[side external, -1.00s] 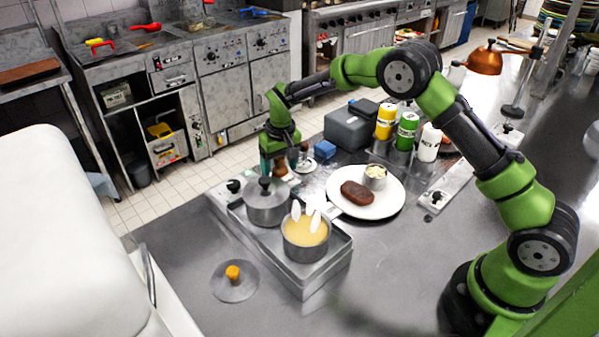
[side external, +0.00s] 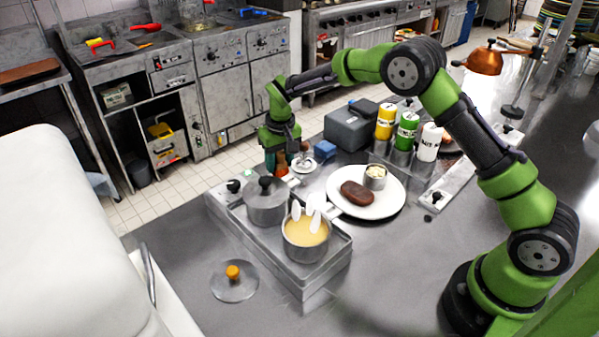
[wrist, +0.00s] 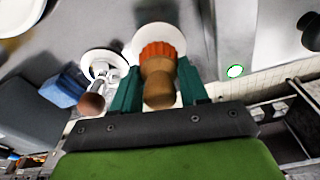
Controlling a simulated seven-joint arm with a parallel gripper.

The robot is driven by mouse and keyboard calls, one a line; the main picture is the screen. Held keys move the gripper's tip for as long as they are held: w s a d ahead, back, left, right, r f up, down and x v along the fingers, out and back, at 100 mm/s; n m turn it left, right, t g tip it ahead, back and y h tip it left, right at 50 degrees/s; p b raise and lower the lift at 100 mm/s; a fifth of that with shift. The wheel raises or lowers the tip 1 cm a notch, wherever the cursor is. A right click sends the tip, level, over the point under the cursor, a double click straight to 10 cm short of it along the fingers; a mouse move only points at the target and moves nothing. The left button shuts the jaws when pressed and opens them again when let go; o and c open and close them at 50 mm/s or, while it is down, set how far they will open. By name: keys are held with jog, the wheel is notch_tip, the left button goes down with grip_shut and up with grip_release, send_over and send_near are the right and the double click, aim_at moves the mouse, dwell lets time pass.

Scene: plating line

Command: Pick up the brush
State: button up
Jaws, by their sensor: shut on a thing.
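The brush (wrist: 160,84) has a rounded wooden handle and orange bristles. My gripper (wrist: 159,78) is shut on its handle, with one teal finger on each side in the wrist view. The bristles point away from my palm, and a white round dish (wrist: 143,33) shows partly behind them. In the side view my gripper (side external: 279,160) is behind the lidded pot, and the brush (side external: 281,168) shows between its fingers. I cannot tell how far the bristles are from the surface below.
A small white saucer with a wooden-ended item (wrist: 92,102) is beside the brush, near a blue block (side external: 324,150). The lidded pot (side external: 266,203) and a soup pot (side external: 306,240) stand in front. A steak plate (side external: 375,208) and several bottles are to the right.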

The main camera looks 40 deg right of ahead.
jog(key=shift+s+r, duration=0.15)
jog(key=shift+r, duration=0.4)
jog(key=shift+s+r, duration=0.15)
jog(key=shift+r, duration=0.35)
jog(key=s, duration=0.5)
jog(key=s+r, duration=0.1)
jog(key=s, duration=0.4)
jog(key=s+d, duration=0.1)
jog(key=s, duration=0.4)
jog(key=shift+s+r, duration=0.15)
jog(key=shift+s, duration=0.05)
jog(key=o, duration=0.4)
jog(key=shift+c, duration=1.4)
